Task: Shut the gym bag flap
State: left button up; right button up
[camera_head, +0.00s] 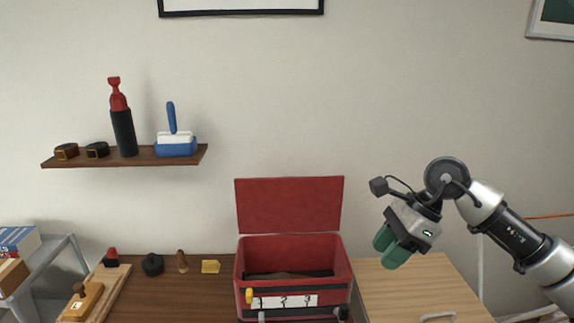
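The red gym bag (291,308) looks like an open box on the brown desk at the middle bottom. Its red flap (289,205) stands upright at the back edge, so the bag is open and its dark inside shows. A white label and dark straps cross its front. My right gripper (390,250), with green fingers, hangs in the air to the right of the bag, apart from it. Its two fingers look close together, and whether they are parted is unclear. It holds nothing that I can see. My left gripper is not in view.
A wall shelf (72,162) with a red-and-black bottle (123,126) and a blue brush-like tool (174,143) is at upper left. Small items, including a yellow block (211,267), stand left of the bag. A light wooden cabinet (425,284) is at right.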

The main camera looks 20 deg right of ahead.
aim_at(285, 204)
jog(key=i, duration=1.7)
